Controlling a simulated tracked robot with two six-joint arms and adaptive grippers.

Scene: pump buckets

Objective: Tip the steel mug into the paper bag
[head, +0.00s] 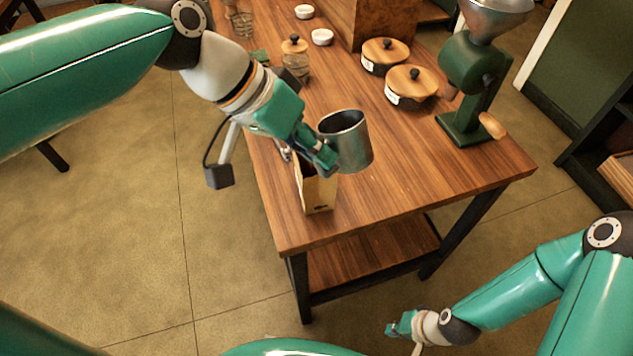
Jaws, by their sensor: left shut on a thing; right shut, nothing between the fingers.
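The steel mug (354,148) is a grey metal cylinder with a dark open mouth. It is held above the front left part of the wooden table, close to upright with a slight tilt. My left gripper (331,160) is shut on it at its left side. The paper bag (319,195) is brown and stands on the table below and left of the mug, near the left edge. The gripper hides much of the bag's top opening. I cannot tell what is inside the mug. My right gripper (392,330) is shut and empty, low in front of the table.
On the table (440,184), a green grinder (466,85) stands at the right. Two wooden-lidded pots (411,87) (385,56) stand behind the mug. A lidded jar (295,60) and small white bowls (322,37) are further back. The table's front right is clear.

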